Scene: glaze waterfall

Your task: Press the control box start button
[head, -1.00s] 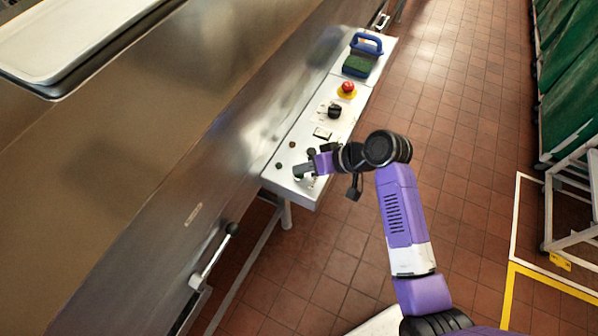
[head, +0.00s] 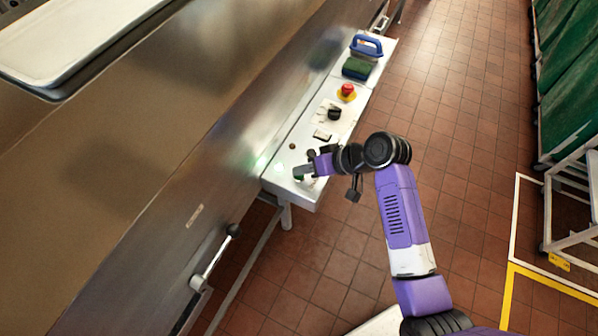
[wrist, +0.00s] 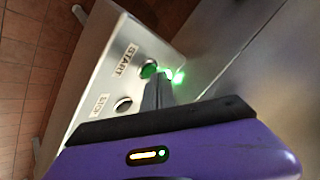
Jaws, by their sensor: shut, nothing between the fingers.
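The control box (head: 331,92) is a pale metal panel along the machine's side. In the wrist view, the green start button (wrist: 148,70) sits beside the label START (wrist: 125,60), with a second round button (wrist: 122,105) by the STOP label. A small lamp (wrist: 169,74) next to the start button glows bright green, and it also shows in the head view (head: 281,168). My gripper (head: 300,171) is shut and empty at the panel's near end. In the wrist view its fingertips (wrist: 158,82) overlap the start button's edge; I cannot tell whether they touch it.
A red emergency button (head: 347,90), a black knob (head: 334,113) and a blue-handled scrub pad (head: 362,55) are farther along the panel. The steel machine wall (head: 150,180) stands close on the left. Open tiled floor (head: 460,120) lies to the right.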

